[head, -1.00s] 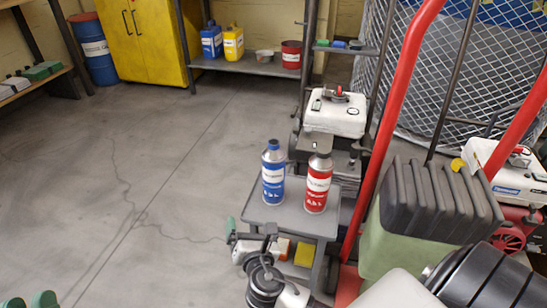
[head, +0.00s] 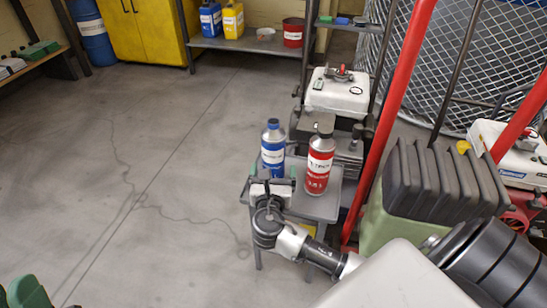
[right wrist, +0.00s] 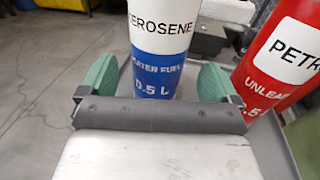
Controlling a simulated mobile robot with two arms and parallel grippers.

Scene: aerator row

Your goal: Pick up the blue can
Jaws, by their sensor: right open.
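The blue can (head: 273,148), with a white label, stands upright on the small grey stand (head: 318,206). In the right wrist view the can (right wrist: 158,52) reads "kerosene" and its top is cut off. My right gripper (head: 273,171) is open at the can's near side. In the wrist view its green fingers (right wrist: 155,80) are on either side of the can's lower part, with gaps showing. Green fingertips of my left gripper (head: 28,290) show at the bottom left corner, mostly out of frame.
A red petrol can (head: 319,163) stands close to the right of the blue can; it also shows beside the right finger in the wrist view (right wrist: 285,62). A white-topped machine (head: 336,92) is behind. A red upright frame (head: 396,95) rises at the right. Floor at left is clear.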

